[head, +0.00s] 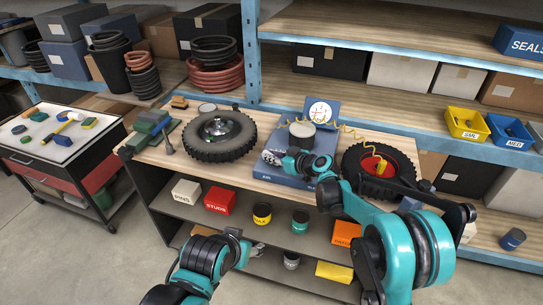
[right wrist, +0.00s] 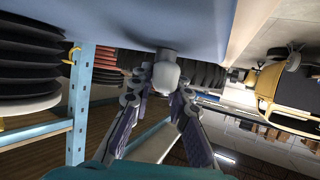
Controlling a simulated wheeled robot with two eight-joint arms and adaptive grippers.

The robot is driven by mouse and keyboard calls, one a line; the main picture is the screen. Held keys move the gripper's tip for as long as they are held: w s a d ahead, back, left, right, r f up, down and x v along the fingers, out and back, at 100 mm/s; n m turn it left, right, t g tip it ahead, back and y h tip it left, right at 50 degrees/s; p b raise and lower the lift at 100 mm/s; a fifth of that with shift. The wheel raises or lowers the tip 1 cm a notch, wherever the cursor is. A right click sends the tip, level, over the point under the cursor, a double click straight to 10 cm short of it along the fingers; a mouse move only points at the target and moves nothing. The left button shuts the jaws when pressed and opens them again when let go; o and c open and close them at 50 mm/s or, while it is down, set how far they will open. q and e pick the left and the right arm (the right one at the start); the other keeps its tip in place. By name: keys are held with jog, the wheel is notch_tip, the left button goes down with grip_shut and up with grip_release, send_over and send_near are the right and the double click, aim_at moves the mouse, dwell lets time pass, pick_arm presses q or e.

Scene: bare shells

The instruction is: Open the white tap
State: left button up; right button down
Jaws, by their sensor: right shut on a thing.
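The white tap (right wrist: 165,76) shows in the right wrist view as a pale rounded knob on a dark round base, set against a blue surface. The fingers of my right gripper (right wrist: 163,88) are closed on its two sides. In the head view my right gripper (head: 277,158) is at the front of the blue unit (head: 290,178) on the workbench; the tap cannot be made out there. A white dial (head: 321,112) stands at the back of this unit. My left gripper (head: 240,243) is low in front of the bench, away from the unit; its fingers are unclear.
A black tyre (head: 219,150) lies left of the unit; a red-rimmed wheel (head: 398,170) with a yellow coiled hose (head: 365,140) lies right. Labelled boxes and tins stand on the lower shelf (head: 280,228). A tool cart (head: 55,140) stands at left, with open floor before it.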

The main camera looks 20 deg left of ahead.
jog(key=shift+f, duration=0.1)
jog(key=c, duration=1.4)
grip_release()
jog(key=shift+c, duration=0.2)
jog(key=shift+d, duration=0.1)
jog(key=v, duration=1.2)
